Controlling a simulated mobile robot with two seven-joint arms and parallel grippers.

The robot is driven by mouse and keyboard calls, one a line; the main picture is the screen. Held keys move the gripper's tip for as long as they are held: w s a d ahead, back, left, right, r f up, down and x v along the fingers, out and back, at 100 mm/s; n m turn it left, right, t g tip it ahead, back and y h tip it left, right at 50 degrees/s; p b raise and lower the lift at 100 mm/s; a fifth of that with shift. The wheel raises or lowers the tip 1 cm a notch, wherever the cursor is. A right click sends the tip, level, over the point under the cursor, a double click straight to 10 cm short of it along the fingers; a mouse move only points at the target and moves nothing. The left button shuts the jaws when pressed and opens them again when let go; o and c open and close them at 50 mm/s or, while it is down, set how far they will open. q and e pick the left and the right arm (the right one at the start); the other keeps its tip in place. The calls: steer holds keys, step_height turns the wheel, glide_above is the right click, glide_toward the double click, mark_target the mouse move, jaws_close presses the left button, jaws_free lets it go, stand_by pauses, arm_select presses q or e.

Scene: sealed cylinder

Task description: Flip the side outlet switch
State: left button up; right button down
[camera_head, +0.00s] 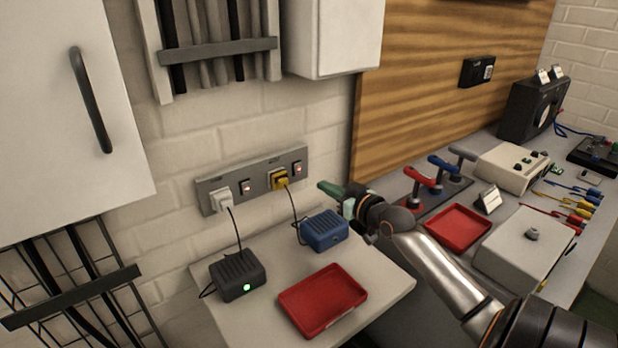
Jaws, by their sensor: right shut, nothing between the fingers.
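A grey outlet panel (262,174) is fixed to the white brick wall. It has a left switch (245,184) and a right switch (297,168), each small with a reddish mark. A white plug (221,198) sits in the left socket and a yellow plug (279,179) in the right one. My right gripper (323,187) is shut and empty, with green fingers pointing left. In the picture its tips are just right of and below the right switch; they look apart from the panel. My left gripper is out of view.
Below the panel, a small table (383,281) holds a black box (237,273) with a green light, a blue box (324,231) and a red tray (322,300). White cabinets (72,130) flank above. A bench with instruments, levers and another red tray (458,228) stands right.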

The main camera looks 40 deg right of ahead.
mark_target(302, 174)
steer(key=shift+w+d+f, duration=0.15)
steer(key=shift+w+f, duration=0.05)
steer(key=shift+w, duration=1.05)
steer(key=shift+w+d+f, duration=0.1)
steer(key=shift+w+f, duration=0.1)
steer(key=shift+w, duration=1.1)
steer(key=shift+w+d+f, duration=0.15)
steer(key=shift+w+f, duration=0.05)
steer(key=shift+w, duration=1.05)
steer(key=shift+w+f+t+b, duration=0.1)
steer(key=shift+w+t+b, duration=0.15)
steer(key=shift+b, duration=0.75)
steer(key=shift+s, duration=0.15)
